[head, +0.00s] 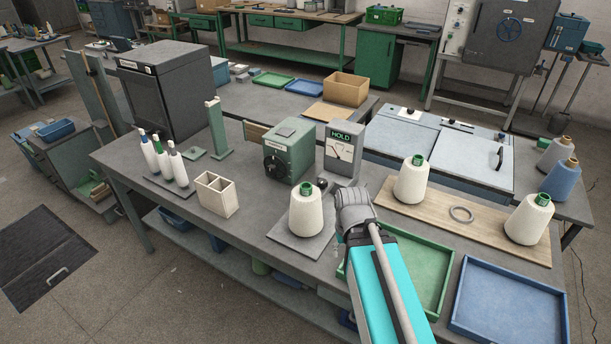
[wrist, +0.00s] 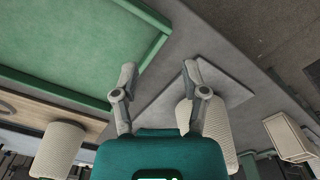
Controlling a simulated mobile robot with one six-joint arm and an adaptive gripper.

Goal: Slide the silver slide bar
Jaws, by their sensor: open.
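I cannot single out a silver slide bar with certainty. A small silver bar-shaped handle (head: 58,274) is fixed on the dark floor panel (head: 42,250) at the far left of the head view, well away from my arm. My gripper (wrist: 158,72) is open and empty in the wrist view, its two fingers spread above the bench. In the head view my arm hides most of it. A white yarn cone (head: 306,210) on a grey mat (head: 282,240) is close beside it, and in the wrist view the cone (wrist: 218,125) is partly behind the right finger.
A green tray (head: 452,290) lies by my arm, and a blue tray (head: 510,305) to its right. A HOLD gauge box (head: 343,148), a green dial box (head: 284,150) and a white divided bin (head: 215,195) stand on the bench. More cones stand on a wooden board (head: 455,212).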

